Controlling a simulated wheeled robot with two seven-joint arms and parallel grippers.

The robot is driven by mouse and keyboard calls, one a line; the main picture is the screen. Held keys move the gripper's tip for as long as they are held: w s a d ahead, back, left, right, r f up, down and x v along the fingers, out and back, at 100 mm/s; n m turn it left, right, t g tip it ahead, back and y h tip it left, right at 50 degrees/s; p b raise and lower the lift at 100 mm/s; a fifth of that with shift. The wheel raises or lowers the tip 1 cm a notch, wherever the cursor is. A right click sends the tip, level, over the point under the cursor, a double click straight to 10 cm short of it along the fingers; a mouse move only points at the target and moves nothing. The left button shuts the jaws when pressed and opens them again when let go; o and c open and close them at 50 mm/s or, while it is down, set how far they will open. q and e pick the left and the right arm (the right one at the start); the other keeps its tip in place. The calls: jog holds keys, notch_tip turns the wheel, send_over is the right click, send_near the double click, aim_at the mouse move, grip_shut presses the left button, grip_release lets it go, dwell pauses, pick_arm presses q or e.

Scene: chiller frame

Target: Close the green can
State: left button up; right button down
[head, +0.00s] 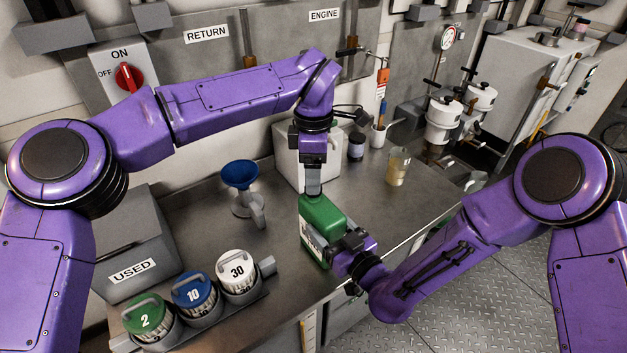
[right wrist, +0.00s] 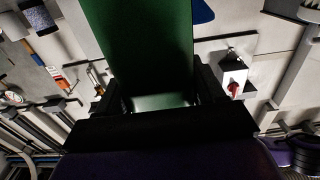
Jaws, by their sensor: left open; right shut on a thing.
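The green can (head: 325,213) stands near the front edge of the metal workbench, with a pale label on its side. My right gripper (head: 343,243) is shut on its lower body from the front right. The can also fills the space between the fingers in the right wrist view (right wrist: 147,45). My left gripper (head: 313,188) is open and points straight down at the can's top, from directly above. The gripper hides the can's mouth, so I cannot see a cap or tell whether the fingers touch one.
A blue funnel (head: 239,174) in a holder stands left of the can. Lidded jars marked 2 (head: 146,318), 10 (head: 194,291) and 30 (head: 238,270) stand front left, by the USED box (head: 135,240). A white container (head: 290,155) and a beaker (head: 398,167) stand behind.

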pick_arm(q)
notch_tip(320, 180, up, 9)
jog(key=shift+f, duration=0.2)
pick_arm(e)
jog(key=shift+c, duration=0.2)
grip_release()
pick_arm(q)
jog(key=shift+f, duration=0.1)
notch_tip(320, 180, down, 4)
jog(key=b, duration=0.3)
jog(key=shift+r+b, duration=0.2)
jog(key=shift+b, duration=0.2)
pick_arm(e)
jog(key=v, duration=1)
jog(key=shift+s+d, duration=0.15)
